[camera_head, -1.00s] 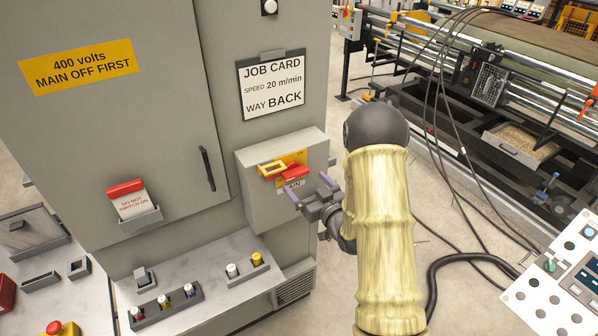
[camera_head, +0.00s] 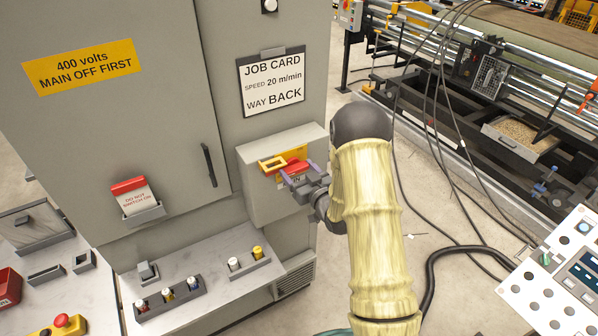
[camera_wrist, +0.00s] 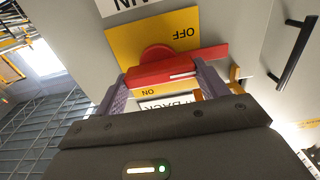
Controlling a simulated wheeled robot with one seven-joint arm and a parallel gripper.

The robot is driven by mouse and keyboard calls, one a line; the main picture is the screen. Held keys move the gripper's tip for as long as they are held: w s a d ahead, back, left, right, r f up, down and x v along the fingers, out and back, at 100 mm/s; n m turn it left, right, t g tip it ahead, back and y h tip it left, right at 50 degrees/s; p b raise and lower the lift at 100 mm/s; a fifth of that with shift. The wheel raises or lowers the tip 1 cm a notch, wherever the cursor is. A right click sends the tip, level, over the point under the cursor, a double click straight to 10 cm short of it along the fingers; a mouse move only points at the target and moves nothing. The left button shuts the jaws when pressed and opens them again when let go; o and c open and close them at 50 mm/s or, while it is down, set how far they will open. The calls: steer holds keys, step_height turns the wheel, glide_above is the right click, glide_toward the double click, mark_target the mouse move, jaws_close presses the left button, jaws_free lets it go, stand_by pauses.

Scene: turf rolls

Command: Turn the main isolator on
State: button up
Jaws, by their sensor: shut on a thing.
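The main isolator is a red handle (camera_wrist: 160,73) on a yellow plate (camera_wrist: 190,35) on the front of the grey switch box (camera_head: 262,205). In the wrist view the plate reads OFF on one side of the handle and ON on the other, upside down. My gripper (camera_wrist: 158,88) has its purple fingers on either side of the red handle and is shut on it. In the head view my gripper (camera_head: 298,179) meets the box from the right and hides part of the handle and label. A yellow hasp-like piece (camera_head: 272,165) sits beside the handle.
A black cabinet door handle (camera_head: 209,165) is left of the box. A red-topped DO NOT SWITCH ON tag (camera_head: 135,195) sits in a holder on the door. A ledge below holds several small fuse-like parts (camera_head: 168,295). Loose cables hang at the right.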

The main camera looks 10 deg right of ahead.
steer(key=shift+f+m+b, duration=0.1)
steer(key=shift+m+b, duration=0.2)
steer(key=shift+b, duration=0.15)
steer(key=m+b, duration=0.3)
steer(key=shift+d+f, duration=0.1)
steer(key=m+b, duration=0.2)
steer(key=m, duration=0.2)
steer(key=shift+d+m+b, duration=0.1)
steer(key=shift+m+b, duration=0.25)
steer(key=shift+m, duration=0.05)
steer(key=m+b, duration=0.1)
steer(key=m, duration=0.3)
steer(key=shift+m, duration=0.3)
steer(key=m, duration=0.5)
steer(key=o, duration=1)
steer(key=shift+w, duration=0.1)
